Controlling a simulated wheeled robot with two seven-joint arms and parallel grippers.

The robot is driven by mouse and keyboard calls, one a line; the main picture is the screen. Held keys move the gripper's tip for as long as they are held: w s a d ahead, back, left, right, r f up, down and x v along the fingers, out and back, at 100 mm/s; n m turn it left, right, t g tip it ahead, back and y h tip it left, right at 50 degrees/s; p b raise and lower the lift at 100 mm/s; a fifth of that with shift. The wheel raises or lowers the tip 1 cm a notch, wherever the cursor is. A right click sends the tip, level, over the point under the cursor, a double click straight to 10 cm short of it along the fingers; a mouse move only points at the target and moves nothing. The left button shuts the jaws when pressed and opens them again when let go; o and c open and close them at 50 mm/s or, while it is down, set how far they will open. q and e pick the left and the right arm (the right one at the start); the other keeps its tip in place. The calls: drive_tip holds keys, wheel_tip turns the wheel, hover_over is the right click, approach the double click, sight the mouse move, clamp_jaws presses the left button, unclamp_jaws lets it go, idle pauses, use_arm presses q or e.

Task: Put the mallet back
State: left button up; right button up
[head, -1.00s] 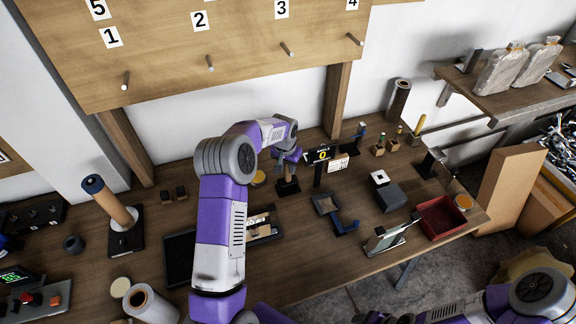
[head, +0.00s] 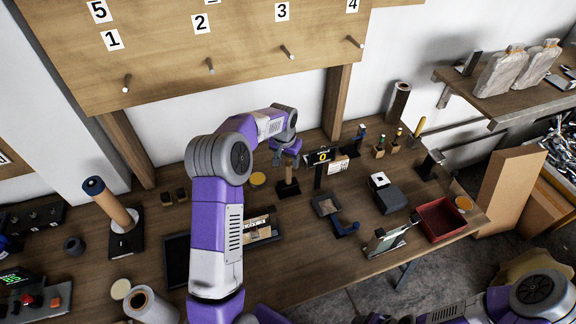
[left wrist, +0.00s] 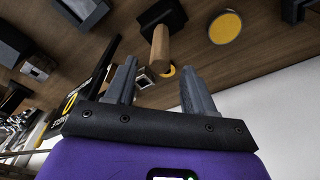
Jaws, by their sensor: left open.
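What looks like the mallet stands in the middle of the bench, a wooden handle (head: 288,174) upright on a black block (head: 289,189). In the left wrist view the same wooden handle (left wrist: 160,47) rises from the black block (left wrist: 161,14) towards my gripper. My left gripper (head: 286,160) is open and empty just above the handle's top. In the left wrist view its two fingers (left wrist: 157,72) are spread to either side of the handle's end, with no visible contact. My right arm shows at the bottom right; its gripper is out of frame.
A yellow-topped disc (head: 257,180) lies to the left. A dark tray (head: 262,231) lies in front. A pegboard with numbered pegs (head: 210,65) hangs behind. A red bin (head: 440,219) sits at the right.

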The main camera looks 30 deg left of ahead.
use_arm(q)
wheel_tip(320, 180, up, 7)
drive_tip(key=s, duration=0.1)
drive_tip(key=shift+f, duration=0.15)
drive_tip(key=shift+p, duration=0.3)
